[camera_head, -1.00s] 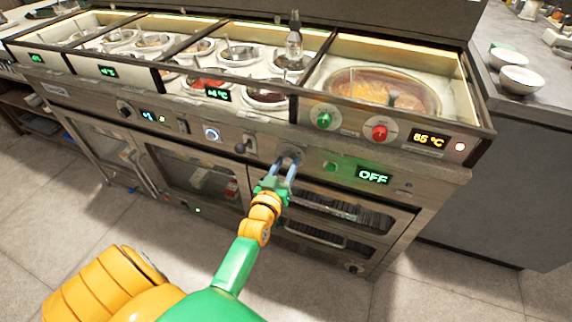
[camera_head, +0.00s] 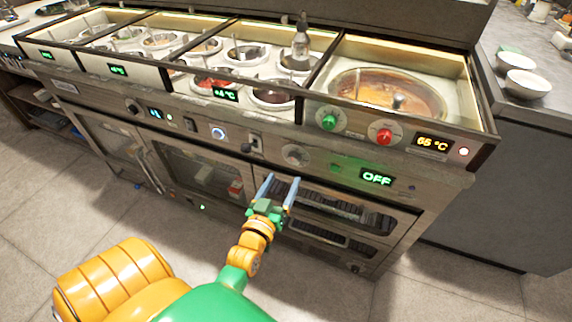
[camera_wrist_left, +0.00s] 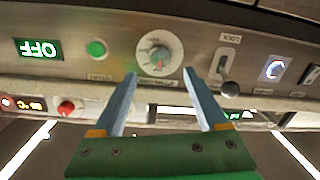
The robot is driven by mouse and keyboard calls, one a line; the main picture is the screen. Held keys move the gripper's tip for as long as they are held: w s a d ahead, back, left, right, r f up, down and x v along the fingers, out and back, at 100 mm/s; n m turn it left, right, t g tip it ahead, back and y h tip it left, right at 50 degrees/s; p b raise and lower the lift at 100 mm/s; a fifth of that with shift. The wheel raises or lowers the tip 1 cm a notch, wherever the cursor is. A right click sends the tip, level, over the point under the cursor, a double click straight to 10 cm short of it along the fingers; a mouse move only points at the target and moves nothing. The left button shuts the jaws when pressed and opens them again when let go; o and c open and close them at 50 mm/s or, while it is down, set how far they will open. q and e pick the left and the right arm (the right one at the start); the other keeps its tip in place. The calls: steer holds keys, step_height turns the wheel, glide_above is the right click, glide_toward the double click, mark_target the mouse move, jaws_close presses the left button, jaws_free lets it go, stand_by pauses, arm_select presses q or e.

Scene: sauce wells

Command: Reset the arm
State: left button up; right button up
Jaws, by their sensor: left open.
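My left gripper (camera_head: 278,190) is open and empty in the head view, in front of the counter's front, below the round control knob (camera_head: 295,155). In the left wrist view its two blue fingers (camera_wrist_left: 166,88) stand apart with the same knob (camera_wrist_left: 159,53) beyond and between them, not touched. The left arm reaches up from the bottom of the head view. My right gripper is not seen in any view.
The steel counter (camera_head: 150,105) with sauce wells stands ahead, its display (camera_head: 377,177) reading OFF. A sauce pan (camera_head: 388,95) sits in the right well. White bowls (camera_head: 527,84) stand on the right-hand counter. The floor (camera_head: 455,290) in front is clear.

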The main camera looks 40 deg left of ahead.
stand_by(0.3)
arm_select(q)
steer(key=s+d+f+m+g+h, duration=0.2)
steer(key=s+d+f+g, duration=0.15)
steer(key=f, duration=0.55)
steer(key=s+d+f+m+g+h, duration=0.1)
steer(key=s+d+f+g, duration=0.15)
steer(key=s+f, duration=0.4)
steer(key=s+d+f+m+g+h, duration=0.2)
steer(key=d+f+g, duration=0.15)
steer(key=f, duration=0.65)
steer(key=s+f+m+g, duration=0.1)
steer(key=s+f+g, duration=0.15)
steer(key=s, duration=0.45)
steer(key=s+a+f+m+g, duration=0.1)
steer(key=s+f+g, duration=0.15)
steer(key=s, duration=0.45)
steer(key=s+f+m+g, duration=0.1)
steer(key=s+f+g, duration=0.1)
steer(key=s+f, duration=0.35)
step_height(320, 180, up, 16)
steer(key=p, duration=1.3)
steer(key=shift+s+t+p, duration=0.3)
steer(key=shift+t+p, duration=0.05)
steer(key=shift+p, duration=0.05)
steer(key=shift+f, duration=0.1)
